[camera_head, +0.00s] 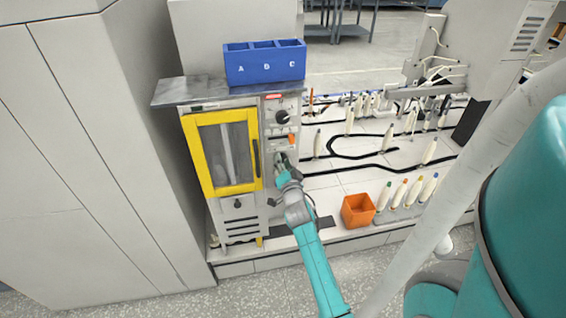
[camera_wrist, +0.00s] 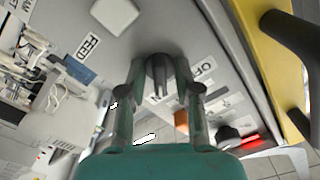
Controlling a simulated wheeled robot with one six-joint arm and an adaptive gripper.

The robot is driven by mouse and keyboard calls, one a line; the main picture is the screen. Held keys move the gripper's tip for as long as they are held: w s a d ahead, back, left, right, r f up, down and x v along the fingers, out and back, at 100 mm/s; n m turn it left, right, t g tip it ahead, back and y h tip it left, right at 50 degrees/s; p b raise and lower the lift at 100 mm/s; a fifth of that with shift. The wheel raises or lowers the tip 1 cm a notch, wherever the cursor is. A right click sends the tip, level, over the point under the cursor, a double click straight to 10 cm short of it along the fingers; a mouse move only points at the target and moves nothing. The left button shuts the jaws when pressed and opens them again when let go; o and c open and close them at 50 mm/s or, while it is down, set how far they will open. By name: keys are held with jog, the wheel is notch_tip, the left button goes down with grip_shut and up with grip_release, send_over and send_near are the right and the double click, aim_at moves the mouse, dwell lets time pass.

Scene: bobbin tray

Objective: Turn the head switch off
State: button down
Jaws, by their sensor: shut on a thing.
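The machine's control panel (camera_head: 270,120) is a pale upright strip right of the yellow-framed door. My gripper (camera_head: 284,168) is at the lower part of this panel and covers what lies behind it in the head view. In the wrist view my gripper (camera_wrist: 159,82) has its fingers either side of a dark rotary switch (camera_wrist: 158,72) and is shut on it. A label starting with "OF" lies right of the switch, partly hidden by a finger. A "FEED" label lies to the left. The switch's exact setting is hard to tell.
A black knob (camera_head: 283,117) and an orange part (camera_head: 292,139) sit higher on the panel. The yellow-framed door (camera_head: 189,150) is closed on the left. A blue bin (camera_head: 264,76) stands on top. An orange box (camera_head: 357,210) and several bobbins are at right.

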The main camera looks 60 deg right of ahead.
jog(key=shift+n, duration=7.8)
jog(key=c, duration=1.2)
grip_release()
